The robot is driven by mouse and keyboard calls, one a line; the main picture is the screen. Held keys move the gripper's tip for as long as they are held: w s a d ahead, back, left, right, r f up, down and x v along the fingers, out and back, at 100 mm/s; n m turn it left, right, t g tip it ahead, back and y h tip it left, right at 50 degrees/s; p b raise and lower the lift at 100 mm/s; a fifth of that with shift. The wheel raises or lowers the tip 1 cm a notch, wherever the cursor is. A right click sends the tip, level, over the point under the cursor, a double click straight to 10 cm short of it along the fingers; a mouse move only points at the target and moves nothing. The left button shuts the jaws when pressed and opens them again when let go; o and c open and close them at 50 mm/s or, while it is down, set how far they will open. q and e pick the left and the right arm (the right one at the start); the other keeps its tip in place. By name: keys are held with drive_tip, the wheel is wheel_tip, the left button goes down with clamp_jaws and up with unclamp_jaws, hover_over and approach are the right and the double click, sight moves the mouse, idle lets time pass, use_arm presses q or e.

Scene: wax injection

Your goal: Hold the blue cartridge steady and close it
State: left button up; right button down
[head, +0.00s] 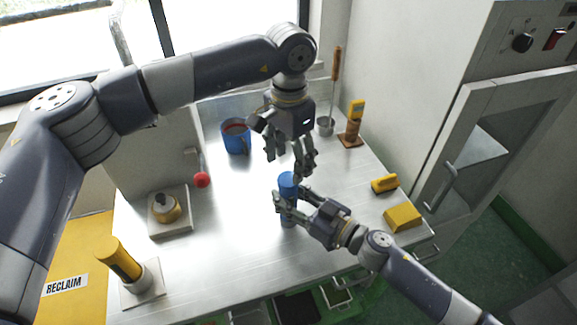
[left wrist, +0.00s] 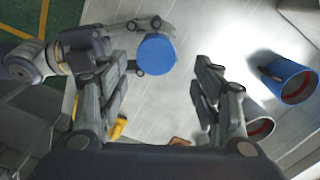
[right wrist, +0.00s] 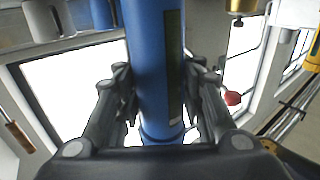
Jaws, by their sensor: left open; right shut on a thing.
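The blue cartridge (head: 287,214) stands upright near the front middle of the bench. Its round blue top (head: 288,180) also shows in the left wrist view (left wrist: 156,54). My right gripper (head: 286,205) is shut around the cartridge body from the right. In the right wrist view the blue body (right wrist: 155,60), with a dark strip along it, passes between the fingers. My left gripper (head: 290,163) points down, open and empty, just above the cartridge top. From the head I cannot tell whether the top is a separate cap.
A yellow cylinder (head: 120,260) is front left. Yellow blocks (head: 403,218) lie right. A tool stand (head: 351,132) is behind right.

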use_arm(q)
drive_tip(key=shift+r, duration=0.55)
